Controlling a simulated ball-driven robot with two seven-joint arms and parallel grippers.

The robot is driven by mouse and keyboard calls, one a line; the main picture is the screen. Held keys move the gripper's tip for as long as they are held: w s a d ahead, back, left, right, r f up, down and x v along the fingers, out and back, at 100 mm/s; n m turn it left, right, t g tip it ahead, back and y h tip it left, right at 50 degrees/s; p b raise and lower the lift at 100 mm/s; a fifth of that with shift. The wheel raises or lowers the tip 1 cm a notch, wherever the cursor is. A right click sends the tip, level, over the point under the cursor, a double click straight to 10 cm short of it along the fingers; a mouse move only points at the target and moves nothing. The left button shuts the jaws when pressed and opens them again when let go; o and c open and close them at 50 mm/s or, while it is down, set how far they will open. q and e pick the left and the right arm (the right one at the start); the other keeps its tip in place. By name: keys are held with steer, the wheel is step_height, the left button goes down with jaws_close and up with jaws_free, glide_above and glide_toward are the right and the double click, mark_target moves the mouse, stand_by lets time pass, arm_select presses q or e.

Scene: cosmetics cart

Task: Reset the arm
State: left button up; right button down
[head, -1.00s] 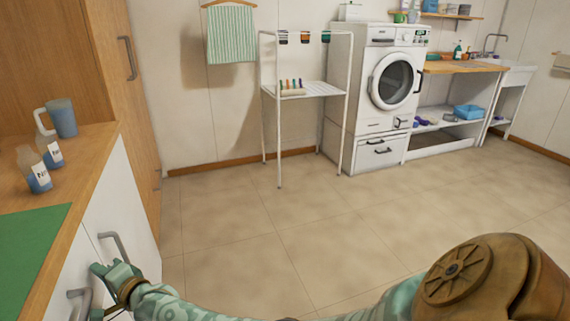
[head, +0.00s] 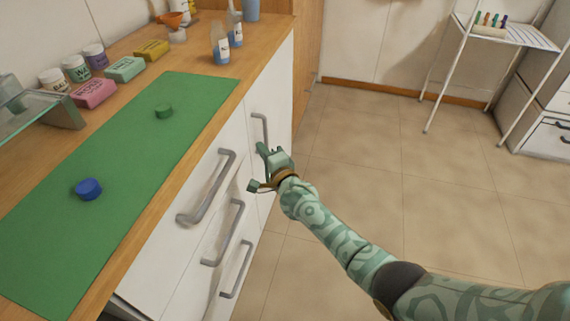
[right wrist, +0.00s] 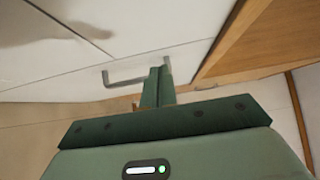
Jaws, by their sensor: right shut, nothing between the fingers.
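My right gripper (head: 262,150) is green, with its arm coming in from the lower right. It is beside the front of the white cabinet, close to the grey handle (head: 259,128) of the far door. In the right wrist view its fingers (right wrist: 157,84) are together with nothing between them, and the handle (right wrist: 140,77) shows just beyond and left of them. I cannot tell whether they touch it. My left gripper is out of view.
A wooden counter carries a green mat (head: 135,160) with a blue cap (head: 88,188) and a green cap (head: 164,111). Soap boxes, jars and bottles stand behind it. Drawer handles (head: 206,187) stick out below. The tiled floor (head: 350,150) at right is clear up to a white rack (head: 500,35).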

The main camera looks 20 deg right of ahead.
steer(key=s+d+p, duration=0.1)
steer(key=s+p, duration=0.2)
steer(key=s, duration=0.3)
steer(key=s+d+f+n+g+h+p, duration=0.1)
steer(key=s+f+n+g, duration=0.2)
steer(key=s+f+n, duration=0.4)
steer(key=s+d+f+n+g+p, duration=0.1)
steer(key=s+d+f+n+g, duration=0.2)
steer(key=f+n, duration=0.5)
steer(key=s+d+f+n+g+h+p, duration=0.1)
steer(key=s+f+g, duration=0.2)
steer(key=s+f, duration=0.55)
steer(key=s+d+f+n+g+p, duration=0.15)
steer(key=s+f, duration=0.35)
steer(key=s, duration=0.7)
arm_select(q)
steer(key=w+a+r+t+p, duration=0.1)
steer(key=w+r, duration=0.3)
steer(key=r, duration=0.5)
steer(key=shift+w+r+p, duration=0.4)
steer(key=shift+p, duration=0.45)
arm_select(e)
steer(key=s+d+f+n+g+h, duration=0.1)
steer(key=s+g, duration=0.6)
steer(key=s, duration=2.9)
steer(key=shift+s+d+f+n, duration=0.25)
steer(key=shift+d+f+n, duration=0.5)
steer(key=shift+d, duration=0.45)
